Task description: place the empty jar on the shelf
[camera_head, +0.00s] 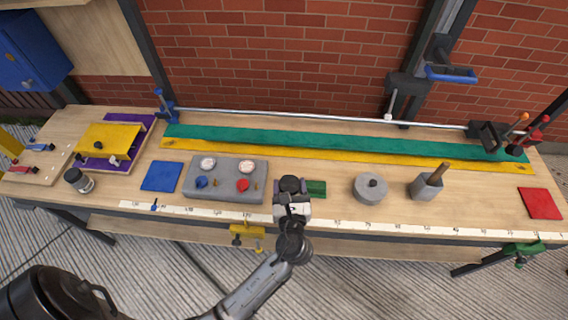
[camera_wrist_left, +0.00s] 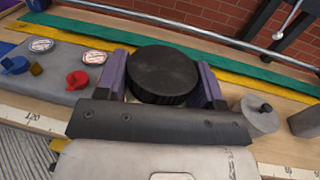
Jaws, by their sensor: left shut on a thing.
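My left gripper (camera_head: 291,198) is over the front middle of the workbench (camera_head: 330,207). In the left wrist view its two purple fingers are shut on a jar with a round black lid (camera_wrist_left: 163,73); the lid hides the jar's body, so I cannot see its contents. In the head view the gripper mostly covers this jar. Another dark-lidded jar (camera_head: 79,180) stands at the bench's left end. A yellow raised platform (camera_head: 108,138) stands on a purple board at the back left; I cannot tell whether it is the shelf. My right gripper is not in view.
A grey panel (camera_head: 226,180) with gauges and knobs lies left of the gripper. A green block (camera_head: 316,188), grey cylinder (camera_head: 370,189) and grey holder (camera_head: 427,186) are to its right. A metal rail (camera_head: 320,119) runs along the back. A blue cabinet (camera_head: 32,50) hangs upper left.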

